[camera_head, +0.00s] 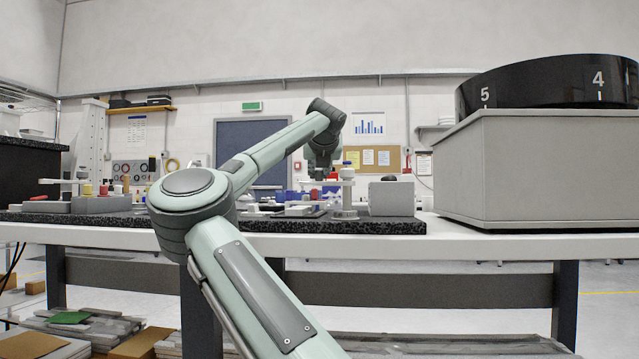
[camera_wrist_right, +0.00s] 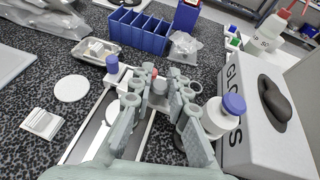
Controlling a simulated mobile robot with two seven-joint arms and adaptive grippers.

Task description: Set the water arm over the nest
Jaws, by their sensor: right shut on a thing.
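My right gripper (camera_head: 320,172) is over the far part of the black speckled bench slab. In the right wrist view its fingers (camera_wrist_right: 155,90) are closed around a small grey cylindrical piece (camera_wrist_right: 160,86), with a small red spot just beyond. The fingers hide most of this piece, and I cannot tell whether it belongs to the water arm. Pale metal rails (camera_wrist_right: 82,138) with a dark strip between them lie below the gripper. I cannot make out the nest for certain in either view. My left gripper is not in view.
A blue divided bin (camera_wrist_right: 150,38) and a metal tray (camera_wrist_right: 95,52) are beyond. A black numbered drum (camera_head: 545,85) sits on a grey cabinet (camera_head: 540,165).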

